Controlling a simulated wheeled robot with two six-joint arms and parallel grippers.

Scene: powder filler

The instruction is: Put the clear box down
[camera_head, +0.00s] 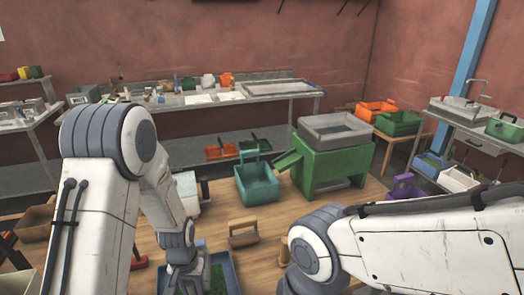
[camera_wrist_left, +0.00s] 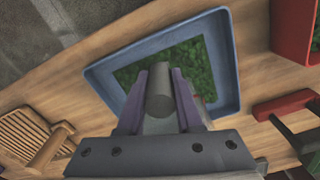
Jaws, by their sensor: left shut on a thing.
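My left gripper (camera_wrist_left: 160,82) is shut on a grey rounded bar (camera_wrist_left: 159,100) in the left wrist view. The bar looks like the handle of the clear box, whose walls I cannot make out. Behind the bar in that view lies a blue tray (camera_wrist_left: 233,85) with a green filling (camera_wrist_left: 190,55). In the head view the blue tray (camera_head: 231,262) is at the bottom, partly hidden by my left arm, which reaches down over it. Whether the held thing touches the tray I cannot tell. My right gripper is out of view.
A teal bin (camera_head: 258,184) and a green machine with a grey hopper (camera_head: 335,160) stand farther back. A red-framed thing (camera_wrist_left: 284,104) is near the tray's right side.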

